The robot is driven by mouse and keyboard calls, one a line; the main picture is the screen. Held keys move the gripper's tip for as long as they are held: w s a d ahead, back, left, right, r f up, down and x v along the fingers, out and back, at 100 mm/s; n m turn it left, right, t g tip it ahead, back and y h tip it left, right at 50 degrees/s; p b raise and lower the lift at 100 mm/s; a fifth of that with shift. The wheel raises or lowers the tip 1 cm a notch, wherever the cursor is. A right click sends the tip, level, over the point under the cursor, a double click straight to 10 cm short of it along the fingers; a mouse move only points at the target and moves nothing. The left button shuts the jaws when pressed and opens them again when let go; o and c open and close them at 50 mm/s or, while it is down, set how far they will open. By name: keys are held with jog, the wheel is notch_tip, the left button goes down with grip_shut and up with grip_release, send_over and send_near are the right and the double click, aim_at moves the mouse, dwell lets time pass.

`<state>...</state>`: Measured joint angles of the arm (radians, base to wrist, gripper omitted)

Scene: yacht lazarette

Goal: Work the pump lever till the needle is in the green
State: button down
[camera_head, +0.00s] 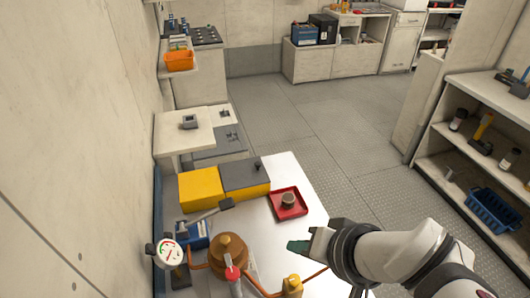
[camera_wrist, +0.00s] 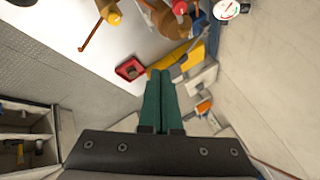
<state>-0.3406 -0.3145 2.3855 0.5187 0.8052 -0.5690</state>
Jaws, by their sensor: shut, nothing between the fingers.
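The pump (camera_head: 192,236) is a small blue body near the left edge of the white table. Its lever (camera_head: 208,212) slants up to the right and ends in a dark grip (camera_head: 226,203). The round white gauge (camera_head: 168,253) stands just left of the pump; its face has red and green marks, but the needle's exact reading is too small to tell. The gauge also shows at the top of the wrist view (camera_wrist: 228,9). My gripper (camera_head: 292,246) has green fingers, shut and empty, over the table's right side, well apart from the lever. The fingers also show in the wrist view (camera_wrist: 161,76).
A copper-brown domed vessel (camera_head: 229,250) with a red valve handle (camera_head: 232,272) stands between my gripper and the pump. A red tray (camera_head: 287,204) holds a small round part. A yellow box (camera_head: 200,189) lies behind the lever. Shelves (camera_head: 480,125) stand at right.

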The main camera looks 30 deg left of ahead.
jog(key=w+a+r+n+t+y, duration=0.1)
jog(key=w+a+r+n, duration=0.15)
jog(key=a, duration=0.35)
jog(key=w+a+r+n+t+y, duration=0.1)
jog(key=w+a+n+t, duration=0.15)
jog(key=a, duration=0.35)
jog(key=s+a+f+n+h, duration=0.1)
jog(key=a+f+n+h, duration=0.1)
jog(key=a+f, duration=0.4)
jog(key=shift+a+n+t+h, duration=0.35)
jog(key=shift+a+h, duration=0.45)
jog(key=shift+a, duration=0.2)
send_near(226, 199)
jog(key=w+a, duration=0.2)
jog(key=a, duration=0.1)
jog(key=f, duration=0.1)
jog(key=w+f, duration=0.1)
jog(key=f, duration=0.2)
jog(key=shift+w+d, duration=0.2)
jog(key=shift+d, duration=0.1)
jog(key=shift+f, duration=0.1)
